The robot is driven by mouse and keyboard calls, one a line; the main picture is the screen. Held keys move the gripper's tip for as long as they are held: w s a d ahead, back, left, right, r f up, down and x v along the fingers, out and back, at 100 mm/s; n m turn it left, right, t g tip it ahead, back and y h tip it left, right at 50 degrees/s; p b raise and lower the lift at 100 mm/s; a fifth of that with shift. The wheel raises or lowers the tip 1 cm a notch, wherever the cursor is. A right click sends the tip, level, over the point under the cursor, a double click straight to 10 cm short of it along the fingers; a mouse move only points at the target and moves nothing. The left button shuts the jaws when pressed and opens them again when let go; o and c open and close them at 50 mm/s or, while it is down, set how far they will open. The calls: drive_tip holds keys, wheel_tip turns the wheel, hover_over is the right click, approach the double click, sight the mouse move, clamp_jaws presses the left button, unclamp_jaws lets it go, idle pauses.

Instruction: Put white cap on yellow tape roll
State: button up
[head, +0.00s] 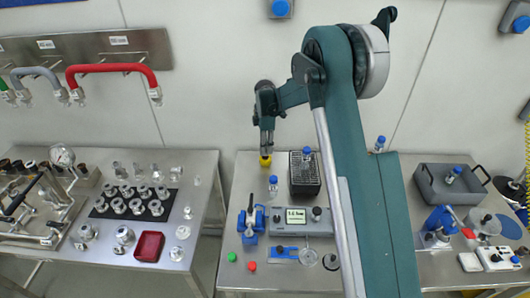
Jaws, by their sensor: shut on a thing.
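My gripper (266,150) points down over the back left part of the middle bench and is shut. A small yellow thing, likely the yellow tape roll (265,163), shows right at and below its fingertips. I cannot tell whether the roll touches the fingers or rests on the bench below them. What the jaws hold is too small and hidden to make out. I cannot pick out the white cap for sure in this view.
Near the fingertips stand a blue-capped bottle (273,184) and a black rack (304,174). A grey meter box (302,220) and a blue device (251,222) stand in front. A grey tray (425,182) lies right of my arm. The left bench (206,217) holds metal parts.

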drive_tip(key=shift+f, duration=1.45)
drive_tip(key=shift+f, duration=0.2)
drive_tip(key=o, duration=1)
drive_tip(key=shift+r, duration=0.25)
wheel_tip(320, 180, up, 12)
drive_tip(key=shift+w+f+b, duration=0.1)
drive_tip(key=shift+w+b, duration=0.05)
drive_tip(key=shift+b, duration=0.15)
